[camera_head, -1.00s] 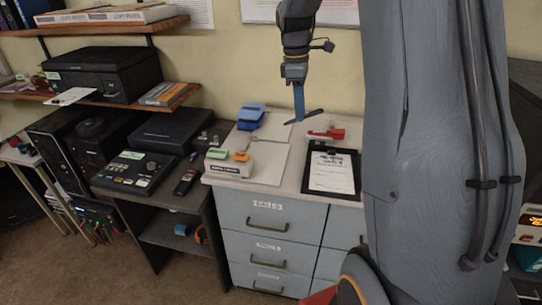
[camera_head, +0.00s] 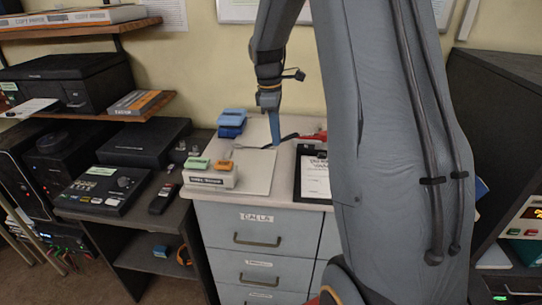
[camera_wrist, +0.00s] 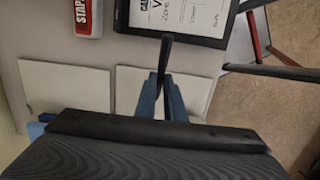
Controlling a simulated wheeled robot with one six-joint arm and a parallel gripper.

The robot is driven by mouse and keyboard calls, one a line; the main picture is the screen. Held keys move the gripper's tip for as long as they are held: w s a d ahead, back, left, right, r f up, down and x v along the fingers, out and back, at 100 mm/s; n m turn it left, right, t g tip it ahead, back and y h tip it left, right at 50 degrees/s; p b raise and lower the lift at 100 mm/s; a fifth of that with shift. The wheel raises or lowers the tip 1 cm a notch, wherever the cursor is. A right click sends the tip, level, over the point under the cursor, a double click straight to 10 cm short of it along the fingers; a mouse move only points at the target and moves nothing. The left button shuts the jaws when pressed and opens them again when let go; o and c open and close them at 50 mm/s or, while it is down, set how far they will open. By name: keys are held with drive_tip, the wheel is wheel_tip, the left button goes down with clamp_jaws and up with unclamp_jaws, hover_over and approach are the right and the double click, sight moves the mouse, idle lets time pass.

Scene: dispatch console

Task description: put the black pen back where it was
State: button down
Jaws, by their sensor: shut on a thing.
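My gripper (camera_head: 274,138) points down above the back of the grey cabinet top. Its blue fingers are shut on the black pen (camera_head: 288,137). In the wrist view the pen (camera_wrist: 166,52) sticks out from between the blue fingertips (camera_wrist: 163,95), toward the clipboard. Part of the pen is hidden by the fingers. I cannot tell whether the pen touches the surface. Two pale pads, left (camera_wrist: 65,92) and right (camera_wrist: 200,88), lie below the gripper in the wrist view.
A red stapler (camera_head: 313,137) and a black clipboard with paper (camera_head: 316,178) lie right of the gripper. A blue object (camera_head: 232,122) stands left. A white labelled holder (camera_head: 210,178) with green and orange items is at the front left. The pale mat beside it is mostly bare.

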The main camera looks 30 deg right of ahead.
drive_tip(key=shift+f+p, duration=0.8)
drive_tip(key=shift+f, duration=2.4)
drive_tip(key=shift+f, duration=0.15)
drive_tip(key=c, duration=1.8)
unclamp_jaws()
drive_tip(key=shift+c, duration=0.2)
